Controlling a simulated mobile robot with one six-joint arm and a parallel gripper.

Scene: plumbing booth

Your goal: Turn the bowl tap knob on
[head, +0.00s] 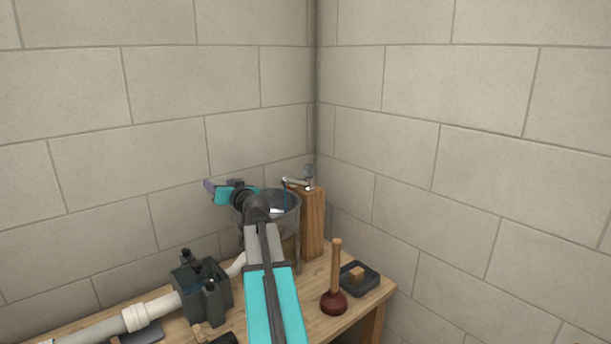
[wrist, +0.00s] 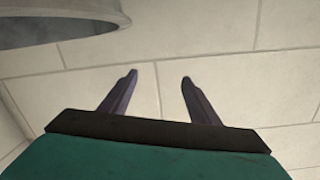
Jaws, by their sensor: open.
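The grey metal bowl (head: 292,221) stands in the corner, partly hidden behind my arm. The tap (head: 297,183) sits on a wooden post at the bowl's right, with its spout reaching left over the bowl. A small bluish-grey knob (head: 309,170) appears on top of the tap; its setting is too small to tell. My gripper (head: 208,185) is left of the bowl, pointing left and apart from the tap. In the wrist view my gripper (wrist: 158,80) is open and empty, facing the wall. The bowl's underside and rim (wrist: 60,27) show there at upper left; the knob is out of view.
A plunger (head: 334,290) stands on the wooden bench (head: 312,281), beside a dark tray (head: 368,279) holding a small block. A dark vise (head: 201,287) and white pipe (head: 134,318) lie at left. Block walls (head: 420,120) close in behind the bowl.

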